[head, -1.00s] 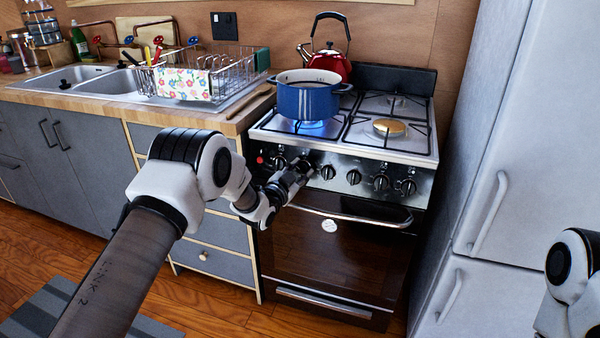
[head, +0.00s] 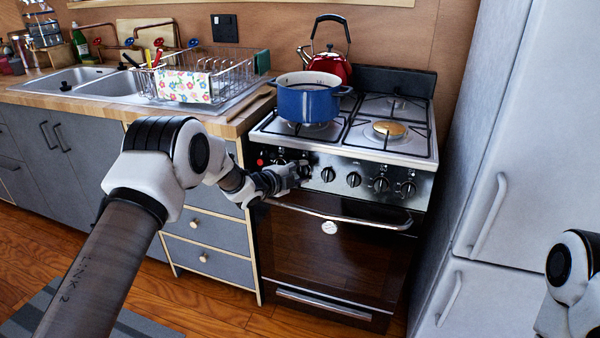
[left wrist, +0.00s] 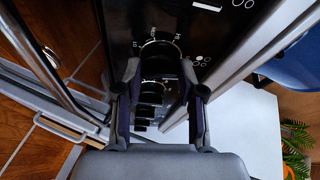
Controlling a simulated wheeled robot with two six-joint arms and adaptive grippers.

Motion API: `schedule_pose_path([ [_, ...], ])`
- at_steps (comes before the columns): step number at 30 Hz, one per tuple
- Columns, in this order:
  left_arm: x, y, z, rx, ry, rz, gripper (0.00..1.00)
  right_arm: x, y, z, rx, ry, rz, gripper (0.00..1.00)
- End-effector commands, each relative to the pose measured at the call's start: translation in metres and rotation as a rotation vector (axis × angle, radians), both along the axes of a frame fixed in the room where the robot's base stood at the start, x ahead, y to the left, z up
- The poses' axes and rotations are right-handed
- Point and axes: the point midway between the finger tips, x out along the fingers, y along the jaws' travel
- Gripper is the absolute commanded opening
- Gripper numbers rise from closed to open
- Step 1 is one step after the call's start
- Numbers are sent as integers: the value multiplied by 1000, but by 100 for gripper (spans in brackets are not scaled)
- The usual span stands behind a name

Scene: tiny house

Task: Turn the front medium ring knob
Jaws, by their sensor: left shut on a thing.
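The stove's front panel (head: 340,163) carries a row of dark knobs. My left gripper (head: 298,173) is at the left part of this row, below the blue pot. In the left wrist view its two fingers (left wrist: 160,70) straddle a black knob (left wrist: 160,50) with white dial marks around it, and the gripper is shut on it. The fingers partly hide this knob, and its label cannot be read. Further knobs line up beyond it. The free knobs to the right, such as this one (head: 354,179), point roughly upright. My right gripper is out of view.
The blue pot (head: 307,103) sits on the front left burner, with no flame showing. A red kettle (head: 331,66) stands behind it. The oven handle (head: 340,216) runs just below the knobs. A white fridge (head: 515,130) stands right; a sink and dish rack (head: 215,75) stand left.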

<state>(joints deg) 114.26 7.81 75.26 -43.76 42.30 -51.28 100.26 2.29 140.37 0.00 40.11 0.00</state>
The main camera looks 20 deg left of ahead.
Motion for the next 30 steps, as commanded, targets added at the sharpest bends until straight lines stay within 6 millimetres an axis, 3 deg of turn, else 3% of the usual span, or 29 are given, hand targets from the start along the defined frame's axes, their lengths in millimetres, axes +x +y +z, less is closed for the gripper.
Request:
schedule_pose_path([
  [10, 0, 0, 0, 142, -6, -47, 4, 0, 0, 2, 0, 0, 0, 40],
  [26, 0, 0, 0, 165, -6, -55, 4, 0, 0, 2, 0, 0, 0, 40],
  [27, 0, 0, 0, 164, -7, -55, 53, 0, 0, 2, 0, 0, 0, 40],
  [28, 0, 0, 0, 165, -6, -55, 63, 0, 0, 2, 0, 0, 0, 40],
  [30, 0, 0, 0, 164, -7, -55, 64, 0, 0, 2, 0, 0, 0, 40],
])
